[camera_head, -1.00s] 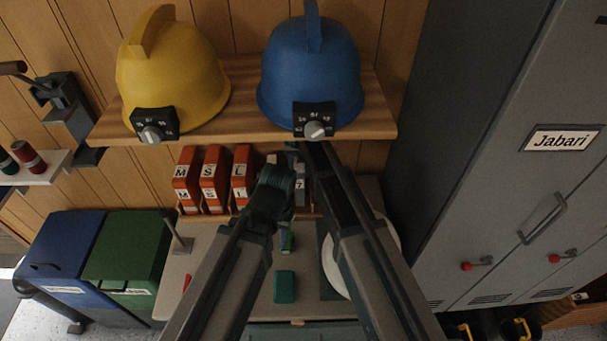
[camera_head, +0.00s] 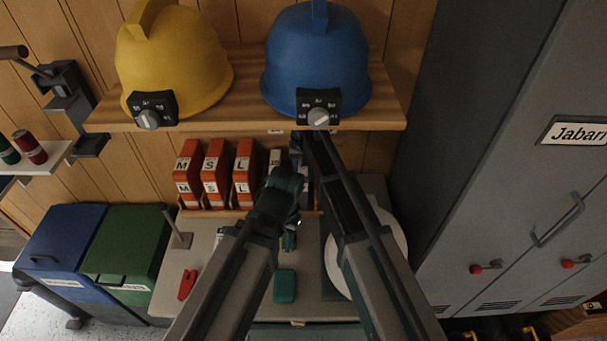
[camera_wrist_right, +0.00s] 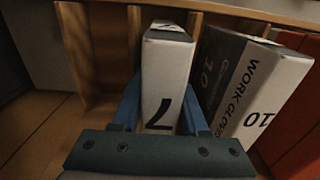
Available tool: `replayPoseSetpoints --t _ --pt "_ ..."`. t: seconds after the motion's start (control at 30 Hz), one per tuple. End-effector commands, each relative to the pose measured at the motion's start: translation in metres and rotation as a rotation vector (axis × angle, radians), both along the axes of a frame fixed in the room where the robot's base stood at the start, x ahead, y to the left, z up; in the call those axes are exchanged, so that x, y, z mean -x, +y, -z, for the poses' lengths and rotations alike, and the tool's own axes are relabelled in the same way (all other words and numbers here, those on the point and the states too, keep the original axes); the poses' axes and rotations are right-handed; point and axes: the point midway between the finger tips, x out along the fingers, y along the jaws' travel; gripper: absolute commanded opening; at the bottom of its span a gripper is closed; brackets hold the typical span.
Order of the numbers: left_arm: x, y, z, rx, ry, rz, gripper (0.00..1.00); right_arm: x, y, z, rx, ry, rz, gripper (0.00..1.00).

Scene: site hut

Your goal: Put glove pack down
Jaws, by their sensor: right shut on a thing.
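In the right wrist view, my right gripper (camera_wrist_right: 158,108) is shut on a white glove pack (camera_wrist_right: 166,82) marked 7, a blue finger on each side. The pack stands between two wooden dividers of the rack (camera_wrist_right: 97,65); whether its base rests in the slot is hidden. A grey-and-white pack (camera_wrist_right: 245,82) marked 10 stands beside it. In the head view, my right arm covers most of the right gripper and the held pack. My left gripper (camera_head: 290,238) is low over the bench, mostly hidden behind its own wrist; its jaws cannot be made out.
Orange packs (camera_head: 215,175) marked M, S and L stand in the rack, left of my arms. A shelf (camera_head: 240,115) with yellow and blue helmets overhangs it. The bench (camera_head: 210,270) holds a red clip-like item (camera_head: 187,285), a green box (camera_head: 285,286) and a white disc (camera_head: 395,240).

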Motion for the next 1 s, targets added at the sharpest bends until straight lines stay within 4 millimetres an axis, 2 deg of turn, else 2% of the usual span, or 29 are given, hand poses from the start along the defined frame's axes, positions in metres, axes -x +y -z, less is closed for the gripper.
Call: replayPoseSetpoints --t 0.03,0.2,0.67,1.0 --pt "0.0 0.0 0.002 0.0 0.0 0.0 0.45 0.0 0.0 0.002 0.0 0.0 0.0 0.45" --pt "0.0 0.0 0.001 0.0 0.0 0.0 0.45 0.0 0.0 0.001 0.0 0.0 0.0 0.73" --pt "0.0 0.0 -0.006 0.0 0.0 0.0 0.45 0.0 0.0 -0.006 0.0 0.0 0.0 0.73" --pt "0.0 0.0 -0.044 0.0 0.0 0.001 0.45 -0.001 -0.007 -0.044 0.0 0.0 0.002 0.73"
